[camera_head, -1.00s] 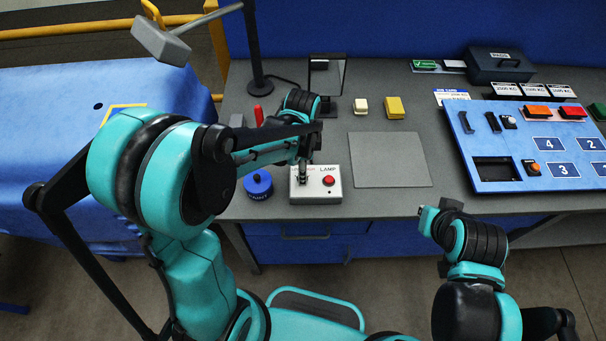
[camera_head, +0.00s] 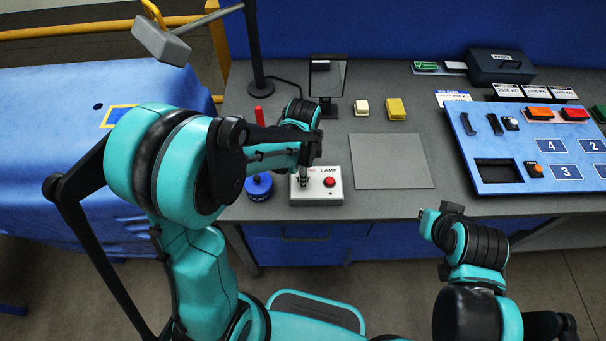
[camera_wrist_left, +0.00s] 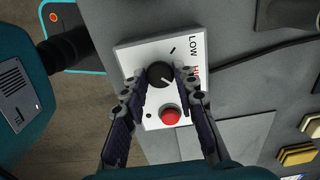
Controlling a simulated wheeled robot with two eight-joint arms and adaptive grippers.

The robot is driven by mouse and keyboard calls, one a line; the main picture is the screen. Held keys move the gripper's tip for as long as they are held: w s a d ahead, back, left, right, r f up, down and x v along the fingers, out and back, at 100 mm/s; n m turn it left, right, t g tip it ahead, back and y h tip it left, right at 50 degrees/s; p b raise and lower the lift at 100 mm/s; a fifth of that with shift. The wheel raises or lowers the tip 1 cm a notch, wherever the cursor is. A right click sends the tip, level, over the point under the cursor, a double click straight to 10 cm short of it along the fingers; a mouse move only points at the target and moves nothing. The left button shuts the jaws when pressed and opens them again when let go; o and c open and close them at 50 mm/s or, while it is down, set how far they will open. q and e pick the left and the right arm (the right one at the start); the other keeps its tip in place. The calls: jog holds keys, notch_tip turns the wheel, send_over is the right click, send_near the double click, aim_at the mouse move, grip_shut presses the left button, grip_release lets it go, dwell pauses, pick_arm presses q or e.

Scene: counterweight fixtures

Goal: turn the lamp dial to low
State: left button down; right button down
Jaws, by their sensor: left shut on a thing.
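The lamp box (camera_head: 332,198) is a white box with a red button (camera_head: 329,182), at the front edge of the grey bench. In the left wrist view, its round black dial (camera_wrist_left: 158,72) has a white pointer line angled toward the picture's lower right. The word LOW (camera_wrist_left: 193,45) and a red word, partly hidden by a finger, are printed beside it. My left gripper (camera_wrist_left: 160,80) is shut on the dial, one finger on each side. In the head view this gripper (camera_head: 303,180) reaches down onto the box. My right gripper (camera_head: 428,213) is off the bench's front edge, its jaws unclear.
A blue round pot (camera_head: 259,188) stands left of the box. A grey mat (camera_head: 391,161) lies to its right, with yellow blocks (camera_head: 396,109) behind. A framed black stand (camera_head: 328,80) is behind my left wrist. A blue numbered panel (camera_head: 540,148) fills the right.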

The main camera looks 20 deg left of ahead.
pick_arm(q)
jog(key=shift+n, duration=0.3)
jog(key=n, duration=0.3)
jog(key=shift+n+b, duration=0.4)
jog(key=n, duration=0.4)
jog(key=shift+n+b, duration=0.3)
jog(key=n, duration=0.8)
jog(key=shift+n+b, duration=0.3)
jog(key=shift+b, duration=0.05)
jog(key=c, duration=1.2)
grip_release()
